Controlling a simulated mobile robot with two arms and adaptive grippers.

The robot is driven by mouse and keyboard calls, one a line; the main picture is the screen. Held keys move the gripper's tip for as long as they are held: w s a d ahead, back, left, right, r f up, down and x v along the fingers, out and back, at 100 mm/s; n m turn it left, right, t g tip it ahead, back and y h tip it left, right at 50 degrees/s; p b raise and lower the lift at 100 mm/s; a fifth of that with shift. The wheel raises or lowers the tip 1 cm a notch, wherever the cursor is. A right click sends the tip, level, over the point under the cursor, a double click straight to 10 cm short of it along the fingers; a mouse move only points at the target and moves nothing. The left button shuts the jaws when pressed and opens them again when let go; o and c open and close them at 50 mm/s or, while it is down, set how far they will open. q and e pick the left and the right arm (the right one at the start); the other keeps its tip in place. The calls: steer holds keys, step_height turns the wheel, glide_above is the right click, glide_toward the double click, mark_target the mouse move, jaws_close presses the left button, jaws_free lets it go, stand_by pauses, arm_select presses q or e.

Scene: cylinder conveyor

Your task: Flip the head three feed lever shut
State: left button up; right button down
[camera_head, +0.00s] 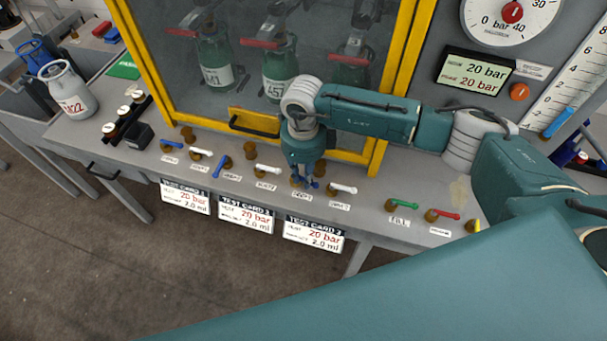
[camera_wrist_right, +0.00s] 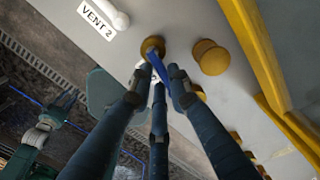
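My right gripper (camera_head: 305,182) points down at the bench over the head three feed lever, the third blue lever in the row. In the right wrist view the blue feed lever (camera_wrist_right: 157,63) runs from its brass base (camera_wrist_right: 152,47) in between the fingertips of the right gripper (camera_wrist_right: 158,78). The fingers are close together around the lever. I cannot tell whether they press on it. In the head view the gripper mostly hides the lever.
The white vent 3 lever (camera_head: 343,188) stands just right of the gripper, the white vent 2 lever (camera_head: 268,169) to its left. A brass knob (camera_wrist_right: 210,57) is close beside the fingers. The yellow-framed cabinet (camera_head: 375,155) rises behind. Test cards (camera_head: 313,233) hang along the front edge.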

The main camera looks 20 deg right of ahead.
steer(key=b, duration=0.1)
steer(key=n+b, duration=0.1)
steer(key=shift+w+d+f+b, duration=0.15)
steer(key=shift+w+f+b, duration=0.1)
steer(key=shift+b, duration=0.1)
steer(key=shift+d+r+n+b, duration=0.1)
steer(key=shift+r+n+b, duration=0.05)
steer(key=shift+n+b, duration=0.5)
steer(key=shift+r, duration=0.15)
steer(key=c, duration=1.6)
jaws_free()
steer(key=shift+c, duration=0.2)
